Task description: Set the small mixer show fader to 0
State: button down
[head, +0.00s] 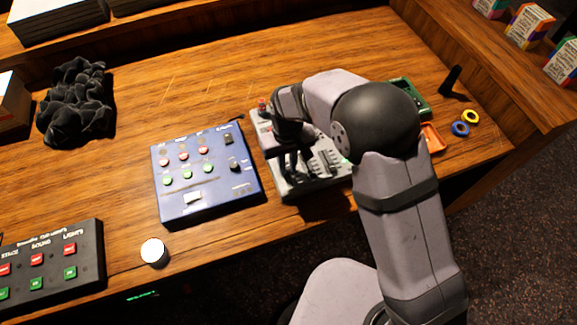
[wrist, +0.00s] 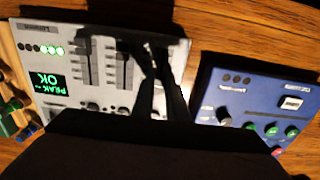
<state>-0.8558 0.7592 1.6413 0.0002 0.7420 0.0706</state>
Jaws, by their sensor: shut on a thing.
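The small mixer (head: 290,187) is a grey panel under my arm in the head view. In the wrist view the mixer (wrist: 68,36) appears upside down, with a lit green display reading PEAK and OK. Two fader slots (wrist: 88,65) show there, beside my fingers. My gripper (wrist: 163,62) is at the mixer's edge nearest the blue box, its dark fingers shut on a fader cap that they mostly hide. In the head view my gripper (head: 291,165) is low over the mixer's left part. The fader labels and the held fader's exact setting cannot be read.
A blue button box (head: 207,172) stands close to the left of the mixer. A green tray (head: 410,97), an orange tray (head: 432,138) and coloured rings (head: 465,122) lie to the right.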

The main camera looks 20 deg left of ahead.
aim_at(287, 168)
jog(key=c, duration=1.7)
grip_release()
jog(key=shift+r, duration=0.1)
jog(key=shift+r+b, duration=1.15)
jog(key=shift+r, duration=2.45)
